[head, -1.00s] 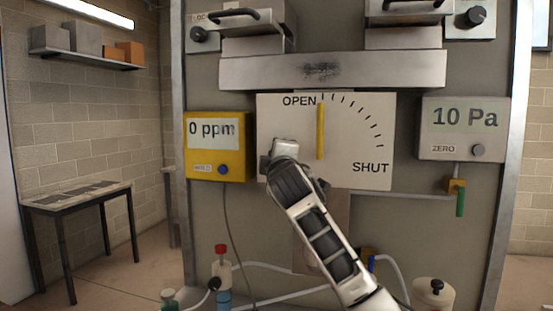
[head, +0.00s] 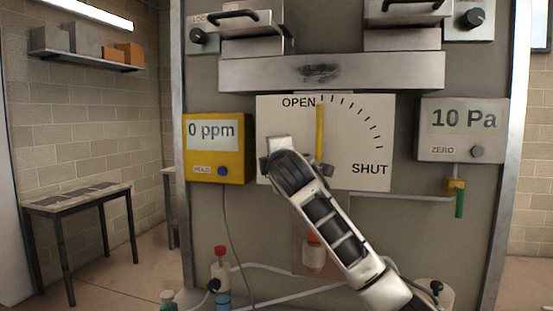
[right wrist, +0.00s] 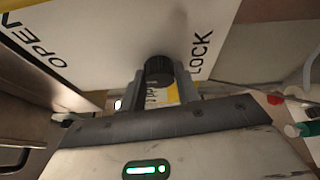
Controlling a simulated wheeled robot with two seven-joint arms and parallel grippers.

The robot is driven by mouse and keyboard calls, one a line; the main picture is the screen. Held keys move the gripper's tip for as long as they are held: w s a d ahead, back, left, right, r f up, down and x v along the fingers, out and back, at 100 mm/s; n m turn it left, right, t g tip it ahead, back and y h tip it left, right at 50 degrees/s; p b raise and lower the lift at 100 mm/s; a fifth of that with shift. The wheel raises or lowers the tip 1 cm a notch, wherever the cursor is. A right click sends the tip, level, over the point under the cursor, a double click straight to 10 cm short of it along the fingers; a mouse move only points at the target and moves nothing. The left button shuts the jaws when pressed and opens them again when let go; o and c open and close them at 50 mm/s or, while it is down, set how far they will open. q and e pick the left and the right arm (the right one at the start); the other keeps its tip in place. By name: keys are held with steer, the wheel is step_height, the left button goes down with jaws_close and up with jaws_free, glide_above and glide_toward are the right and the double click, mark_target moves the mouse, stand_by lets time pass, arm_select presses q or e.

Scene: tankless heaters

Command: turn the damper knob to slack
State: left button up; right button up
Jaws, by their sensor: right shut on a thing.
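The damper plate (head: 345,155) is white with OPEN, SHUT and a tick arc. Its yellow pointer (head: 320,133) stands nearly upright near OPEN. My right gripper (right wrist: 160,90) is shut on the knob, one finger on each side. In the head view my right gripper (head: 277,160) is at the plate's lower left and hides the knob. No slack label can be read. My left gripper is not in view.
A yellow gas meter (head: 217,148) reading 0 ppm is close left of my gripper. A pressure gauge (head: 462,130) reading 10 Pa is at right. A metal bar (head: 400,70) juts out above the plate. Hoses and bottles (head: 221,270) stand below.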

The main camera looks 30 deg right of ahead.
steer(key=o, duration=1)
steer(key=shift+c, duration=0.2)
arm_select(q)
steer(key=b, duration=0.1)
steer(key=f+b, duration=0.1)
steer(key=b, duration=0.1)
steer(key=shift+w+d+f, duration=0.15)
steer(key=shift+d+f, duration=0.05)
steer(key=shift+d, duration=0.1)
arm_select(e)
steer(key=v, duration=1.6)
